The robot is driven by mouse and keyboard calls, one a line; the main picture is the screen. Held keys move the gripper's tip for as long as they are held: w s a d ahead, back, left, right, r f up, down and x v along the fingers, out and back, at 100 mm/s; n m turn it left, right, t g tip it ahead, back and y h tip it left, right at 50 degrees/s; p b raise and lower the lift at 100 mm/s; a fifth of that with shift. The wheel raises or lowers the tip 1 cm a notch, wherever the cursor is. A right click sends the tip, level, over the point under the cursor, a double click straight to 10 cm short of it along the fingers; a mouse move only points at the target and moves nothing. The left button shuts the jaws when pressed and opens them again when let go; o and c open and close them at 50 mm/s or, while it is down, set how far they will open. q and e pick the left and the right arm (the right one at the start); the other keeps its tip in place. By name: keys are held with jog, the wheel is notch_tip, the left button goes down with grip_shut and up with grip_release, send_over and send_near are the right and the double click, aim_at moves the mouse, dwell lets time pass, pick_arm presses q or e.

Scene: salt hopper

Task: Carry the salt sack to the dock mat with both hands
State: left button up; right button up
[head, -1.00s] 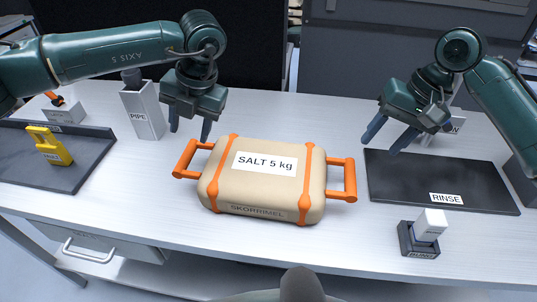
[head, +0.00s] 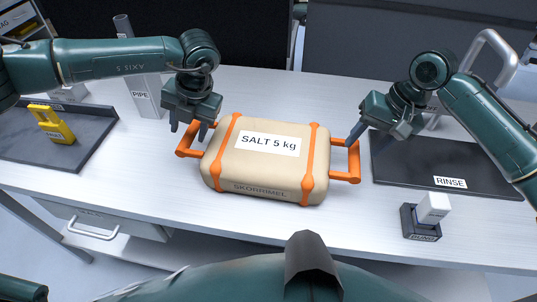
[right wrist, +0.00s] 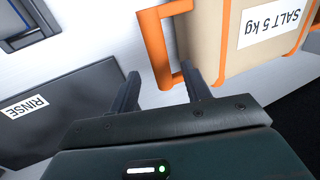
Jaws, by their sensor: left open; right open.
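The salt sack (head: 266,168) is a tan block with orange straps and a "SALT 5 kg" label, resting on the table. It has an orange handle at its left (head: 182,150) and another at its right (head: 355,165). My left gripper (head: 194,132) is open just above the left handle. My right gripper (head: 368,138) is open at the right handle. The right wrist view shows the right handle (right wrist: 154,42) just ahead of the open fingers (right wrist: 162,82), the right finger close to its lower bar; contact is unclear. No mat reads as "dock".
A dark mat labelled "RINSE" (head: 420,172) lies right of the sack, with a small white block in a dark holder (head: 421,226) before it. A dark tray (head: 85,152) with a yellow object (head: 55,124) lies left. A grey "PIPE" box (head: 146,97) stands behind my left gripper.

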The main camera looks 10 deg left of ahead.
aim_at(188, 137)
pick_arm(q)
jog(key=shift+x, duration=2.5)
pick_arm(e)
jog(key=shift+x, duration=2.55)
pick_arm(q)
jog(key=shift+c, duration=0.3)
pick_arm(e)
jog(key=shift+c, duration=0.3)
pick_arm(q)
grip_shut()
pick_arm(e)
grip_shut()
